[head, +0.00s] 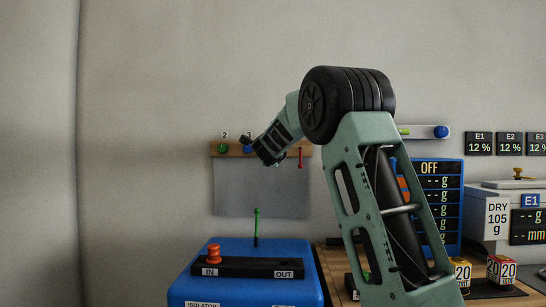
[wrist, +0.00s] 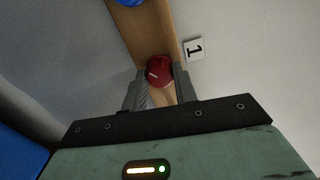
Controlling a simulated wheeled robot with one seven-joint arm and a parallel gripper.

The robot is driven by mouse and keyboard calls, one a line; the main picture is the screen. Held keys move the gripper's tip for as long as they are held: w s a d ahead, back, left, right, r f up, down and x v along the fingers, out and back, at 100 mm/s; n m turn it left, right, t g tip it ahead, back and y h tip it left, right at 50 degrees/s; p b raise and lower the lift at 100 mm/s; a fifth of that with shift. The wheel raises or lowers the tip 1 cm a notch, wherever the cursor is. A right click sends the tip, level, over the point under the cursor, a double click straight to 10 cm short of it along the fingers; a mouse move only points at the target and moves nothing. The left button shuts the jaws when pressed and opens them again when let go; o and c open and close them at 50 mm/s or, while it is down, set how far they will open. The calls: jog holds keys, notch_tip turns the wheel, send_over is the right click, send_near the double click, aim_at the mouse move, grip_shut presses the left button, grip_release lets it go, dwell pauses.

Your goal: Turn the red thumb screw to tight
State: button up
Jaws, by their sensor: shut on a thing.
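The red thumb screw (wrist: 158,66) is a round red knob with a short white mark, on a wooden rail (wrist: 157,30) beside a label reading 1. In the wrist view my gripper (wrist: 159,78) has a finger on each side of the knob and is shut on it. In the head view my gripper (head: 262,151) is at the wooden rail (head: 236,149) on the wall, and the red screw cannot be made out there behind the arm.
A green knob (head: 223,148) and a blue knob (head: 247,149) sit on the same rail, under labels 2 and 3. A grey panel (head: 240,192) hangs below.

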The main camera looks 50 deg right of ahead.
jog(key=shift+f+m+b, duration=0.15)
jog(key=shift+m+b, duration=1.95)
jog(key=shift+m, duration=1.7)
jog(key=o, duration=1)
jog(key=v, duration=1.7)
jog(key=shift+s+a, duration=0.1)
jog(key=shift+s, duration=0.05)
jog(key=shift+a, duration=0.1)
